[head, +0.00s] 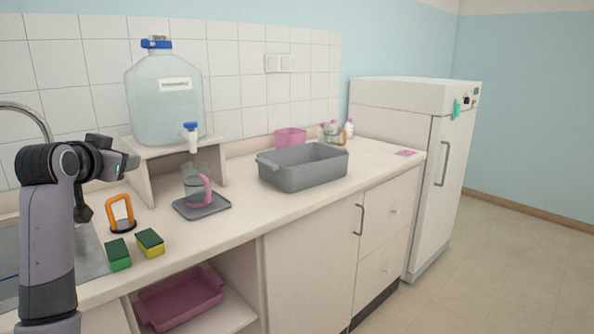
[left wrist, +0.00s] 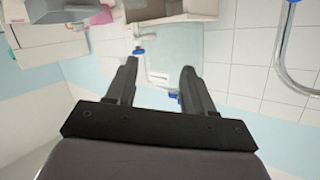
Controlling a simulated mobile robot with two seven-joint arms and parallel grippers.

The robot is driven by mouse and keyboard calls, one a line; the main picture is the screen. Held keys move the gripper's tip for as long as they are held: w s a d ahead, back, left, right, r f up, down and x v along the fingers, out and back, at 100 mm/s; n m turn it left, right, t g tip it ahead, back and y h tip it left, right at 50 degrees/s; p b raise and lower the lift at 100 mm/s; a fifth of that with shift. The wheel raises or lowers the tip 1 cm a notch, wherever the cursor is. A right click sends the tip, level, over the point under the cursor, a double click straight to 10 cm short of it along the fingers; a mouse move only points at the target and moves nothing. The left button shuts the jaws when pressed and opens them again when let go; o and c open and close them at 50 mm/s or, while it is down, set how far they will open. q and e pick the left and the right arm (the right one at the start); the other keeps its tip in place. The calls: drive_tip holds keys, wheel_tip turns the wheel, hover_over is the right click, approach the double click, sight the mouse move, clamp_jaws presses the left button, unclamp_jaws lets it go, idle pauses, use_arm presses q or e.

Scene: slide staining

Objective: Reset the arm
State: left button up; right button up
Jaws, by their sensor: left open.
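My left arm rises at the left of the head view, in front of the sink. Its gripper (head: 131,164) is above the counter, left of the big water jug (head: 167,100). In the left wrist view the two fingers of my left gripper (left wrist: 158,80) are spread apart with nothing between them that they touch. The jug (left wrist: 175,52) shows beyond the fingers, upside down. My right gripper is in neither view.
The counter holds an orange-handled tool (head: 121,213), two sponges (head: 119,254), a pink-handled jug (head: 195,186) on a grey tray (head: 217,208), and a grey bin (head: 303,175). A pink tray (head: 180,300) lies on the shelf below. Bare counter lies before the bin.

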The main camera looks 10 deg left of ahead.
use_arm(q)
drive_tip(key=s+d+f+m+g+h+p, duration=0.15)
drive_tip(key=d+f, duration=0.35)
drive_tip(key=f, duration=0.5)
drive_tip(key=s+d+f+b, duration=0.15)
drive_tip(key=d+f, duration=0.25)
drive_tip(key=f, duration=0.5)
drive_tip(key=s+d+f+m+h+p, duration=0.15)
drive_tip(key=d+f, duration=0.35)
drive_tip(key=f, duration=0.5)
drive_tip(key=s+d+f+h, duration=0.1)
drive_tip(key=s+d+f, duration=0.4)
drive_tip(key=s, duration=0.2)
drive_tip(key=s+d+f+g+h+p, duration=0.1)
drive_tip(key=s+d+f, duration=0.3)
drive_tip(key=s, duration=0.4)
drive_tip(key=s+d+f+g+h, duration=0.1)
drive_tip(key=s+d+f, duration=0.4)
drive_tip(key=s, duration=0.3)
drive_tip(key=shift+s+d+f+h, duration=0.3)
drive_tip(key=shift+f+h, duration=0.1)
drive_tip(key=shift+f, duration=0.15)
